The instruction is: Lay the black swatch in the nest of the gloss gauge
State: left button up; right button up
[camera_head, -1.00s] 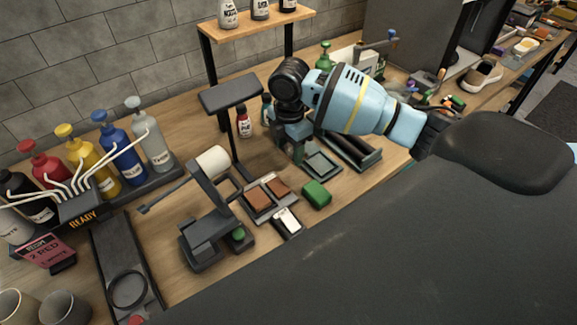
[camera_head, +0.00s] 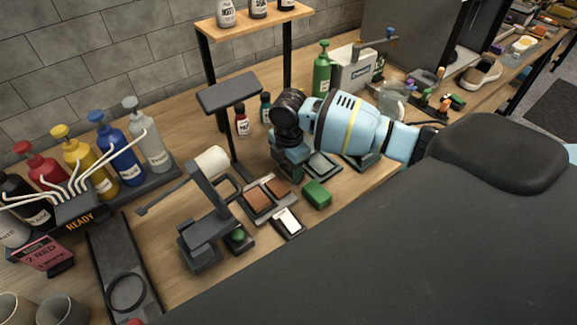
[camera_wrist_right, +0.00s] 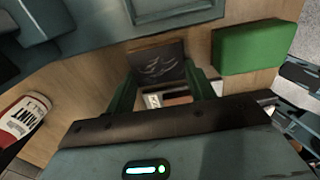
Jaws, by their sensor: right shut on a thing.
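My right gripper (camera_head: 290,170) points down over the bench behind the tray of brown swatches. In the right wrist view its green fingers (camera_wrist_right: 163,88) are shut on the black swatch (camera_wrist_right: 158,62), a dark square with pale scuff marks. The head view hides the swatch behind the gripper. A dark grey device (camera_head: 205,225) with an upright arm and a green button stands to the left; I cannot tell for certain whether it is the gloss gauge, and its nest is not clear. My left gripper is not in view.
A tray (camera_head: 247,208) with brown swatches lies in front of the gripper, beside a white-faced dark piece (camera_head: 288,221). A green block (camera_head: 316,194) and a shallow grey-green tray (camera_head: 324,163) are close on the right. A lamp-like stand (camera_head: 230,92) rises behind left.

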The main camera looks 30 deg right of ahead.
aim_at(289, 171)
jog(key=shift+f, duration=0.1)
jog(key=o, duration=1)
notch_tip(289, 171, up, 12)
jog(key=shift+r+p, duration=0.15)
jog(key=shift+p, duration=0.2)
